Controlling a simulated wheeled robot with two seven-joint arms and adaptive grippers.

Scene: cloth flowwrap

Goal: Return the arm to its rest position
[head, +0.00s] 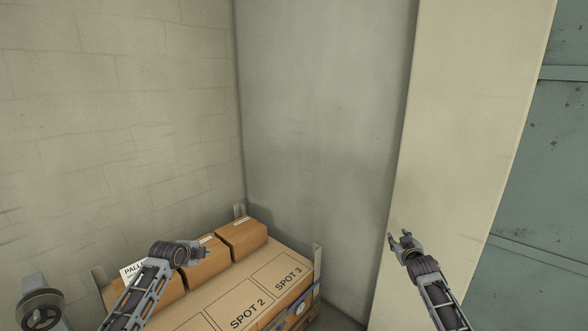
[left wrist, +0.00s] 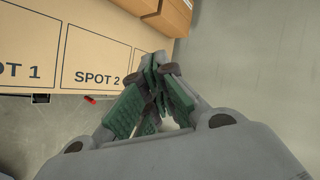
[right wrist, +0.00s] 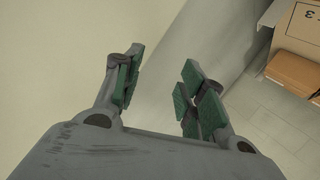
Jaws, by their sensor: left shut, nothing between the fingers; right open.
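My left gripper (head: 197,244) is shut and empty. In the head view it appears at the lower left, in front of the cardboard boxes; whether it touches one cannot be told there. In the left wrist view its green-padded fingers (left wrist: 155,70) meet, with nothing between them, over the edge of the marked board. My right gripper (head: 399,240) is open and empty in front of the pale wall at the right. In the right wrist view its two fingers (right wrist: 162,76) stand apart with only wall and floor behind them.
A pallet board (head: 258,288) marked SPOT 2 and SPOT 3 stands at the lower middle, with metal corner posts. Several brown boxes (head: 241,238) line its far left side. Walls close in behind and at the right. Bare floor (left wrist: 245,75) shows beside the pallet.

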